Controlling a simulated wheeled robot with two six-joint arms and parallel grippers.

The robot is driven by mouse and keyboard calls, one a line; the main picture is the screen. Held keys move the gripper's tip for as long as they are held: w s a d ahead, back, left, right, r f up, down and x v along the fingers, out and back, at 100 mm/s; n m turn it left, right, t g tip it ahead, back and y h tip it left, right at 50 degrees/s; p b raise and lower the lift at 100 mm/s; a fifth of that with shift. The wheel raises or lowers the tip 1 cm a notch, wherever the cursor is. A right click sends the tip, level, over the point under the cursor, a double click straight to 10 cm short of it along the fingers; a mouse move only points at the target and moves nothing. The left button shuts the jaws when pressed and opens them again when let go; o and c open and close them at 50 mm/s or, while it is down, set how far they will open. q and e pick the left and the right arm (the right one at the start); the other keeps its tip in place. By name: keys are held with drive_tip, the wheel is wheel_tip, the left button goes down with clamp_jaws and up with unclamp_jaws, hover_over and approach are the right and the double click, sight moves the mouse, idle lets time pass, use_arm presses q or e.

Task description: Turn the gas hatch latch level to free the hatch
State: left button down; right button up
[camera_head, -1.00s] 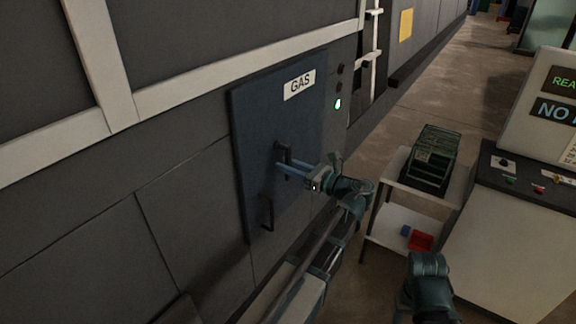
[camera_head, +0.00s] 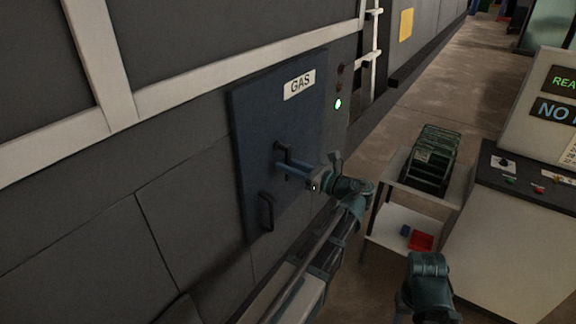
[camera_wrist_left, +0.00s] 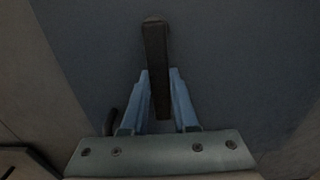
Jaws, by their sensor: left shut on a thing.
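The gas hatch (camera_head: 303,130) is a flat dark blue door marked GAS on the grey wall, and it looks flush. Its latch (camera_head: 281,149) is a dark bar, partly hidden by my fingers and seemingly slanted down to the right. My left gripper (camera_head: 282,168) is shut on the latch, with a light blue finger on either side. In the left wrist view the latch (camera_wrist_left: 155,50) runs between the fingertips (camera_wrist_left: 159,75), upright in that picture. A dark handle (camera_head: 266,212) sits lower on the hatch, apart from the gripper.
A green lamp (camera_head: 338,104) glows right of the hatch. A white cart (camera_head: 398,218) holding a dark green rack (camera_head: 433,158) stands to the right, beside a console (camera_head: 512,222). Open floor runs behind them.

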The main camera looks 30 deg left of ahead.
sight(287, 137)
use_arm(q)
drive_tip(key=shift+w, duration=0.1)
idle(0.5)
drive_tip(key=w+n, duration=0.1)
drive_tip(key=n, duration=0.1)
drive_tip(key=w+n, duration=0.1)
drive_tip(key=n, duration=0.1)
drive_tip(key=shift+d+r, duration=0.1)
drive_tip(key=shift+r, duration=0.2)
drive_tip(key=w+r+n+p, duration=0.1)
drive_tip(key=n, duration=0.2)
drive_tip(key=w+r+n+p, duration=0.1)
drive_tip(key=n, duration=0.2)
drive_tip(key=r+n+p, duration=0.1)
drive_tip(key=n, duration=0.2)
drive_tip(key=shift+w+d, duration=0.1)
drive_tip(key=shift+w, duration=0.3)
drive_tip(key=shift+w+r+n+p, duration=0.1)
drive_tip(key=shift+r+n+p, duration=0.25)
drive_tip(key=shift+n, duration=0.45)
drive_tip(key=shift+r+n+p, duration=0.2)
drive_tip(key=shift+n+p, duration=0.2)
drive_tip(key=shift+n, duration=0.4)
drive_tip(key=shift+w+r+n+p, duration=0.1)
drive_tip(key=shift+r+n+p, duration=0.25)
drive_tip(key=shift+n, duration=0.45)
drive_tip(key=c, duration=0.7)
unclamp_jaws()
